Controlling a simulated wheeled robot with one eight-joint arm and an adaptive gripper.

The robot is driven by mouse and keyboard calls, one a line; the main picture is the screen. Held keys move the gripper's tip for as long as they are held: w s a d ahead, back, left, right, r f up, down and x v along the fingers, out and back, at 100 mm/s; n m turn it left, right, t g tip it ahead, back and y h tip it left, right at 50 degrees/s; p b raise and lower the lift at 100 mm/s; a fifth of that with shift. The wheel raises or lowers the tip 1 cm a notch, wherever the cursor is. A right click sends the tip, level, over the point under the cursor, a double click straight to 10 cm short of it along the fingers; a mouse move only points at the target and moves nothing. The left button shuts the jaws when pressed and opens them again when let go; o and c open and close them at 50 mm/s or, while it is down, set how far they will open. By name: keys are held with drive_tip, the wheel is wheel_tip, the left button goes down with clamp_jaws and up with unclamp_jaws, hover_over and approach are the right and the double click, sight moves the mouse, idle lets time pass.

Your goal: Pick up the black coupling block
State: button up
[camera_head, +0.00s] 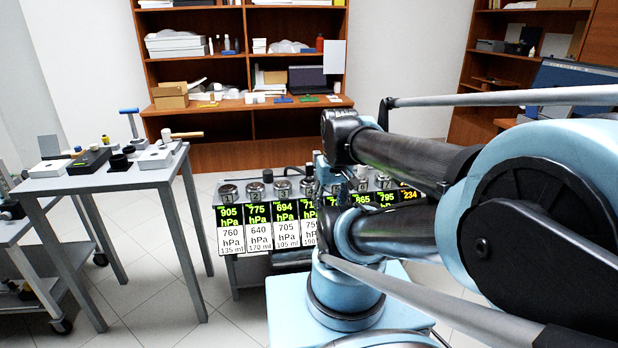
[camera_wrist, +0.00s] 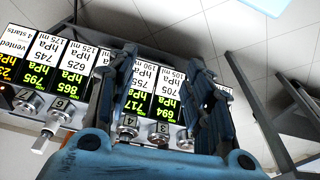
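A black block-like item (camera_head: 88,160) lies on the grey table at the left in the head view. A smaller black piece (camera_head: 120,162) stands to its right; I cannot tell for certain which is the coupling block. My gripper (camera_wrist: 162,75) shows in the wrist view with its two blue fingers apart and nothing visible between them. It is over the row of numbered pressure gauges (camera_wrist: 140,105), far from the left table. In the head view my arm hides most of the gripper.
The grey table (camera_head: 95,184) also holds white boxes (camera_head: 155,158) and a blue-handled T-shaped tool (camera_head: 131,122). The gauge bench (camera_head: 258,216) stands in the middle, close to my arm. A lower cart (camera_head: 40,290) is at far left. Tiled floor lies clear between table and bench.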

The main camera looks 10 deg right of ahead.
drive_tip(key=w+r+n+y, duration=0.1)
drive_tip(key=w+r+n, duration=0.3)
drive_tip(key=w+r, duration=0.35)
drive_tip(key=r+n+g+y, duration=0.2)
drive_tip(key=n+y, duration=0.1)
drive_tip(key=n, duration=1)
hover_over(310, 163)
drive_tip(key=d, duration=0.5)
drive_tip(key=x, duration=1.1)
drive_tip(key=shift+s+f, duration=0.25)
drive_tip(key=shift+s, duration=0.15)
drive_tip(key=x, duration=0.3)
drive_tip(key=shift+w+d+f, duration=0.1)
drive_tip(key=shift+w+f, duration=0.1)
drive_tip(key=shift+f, duration=0.25)
drive_tip(key=shift+a+f, duration=0.25)
drive_tip(key=shift+f, duration=0.4)
clamp_jaws()
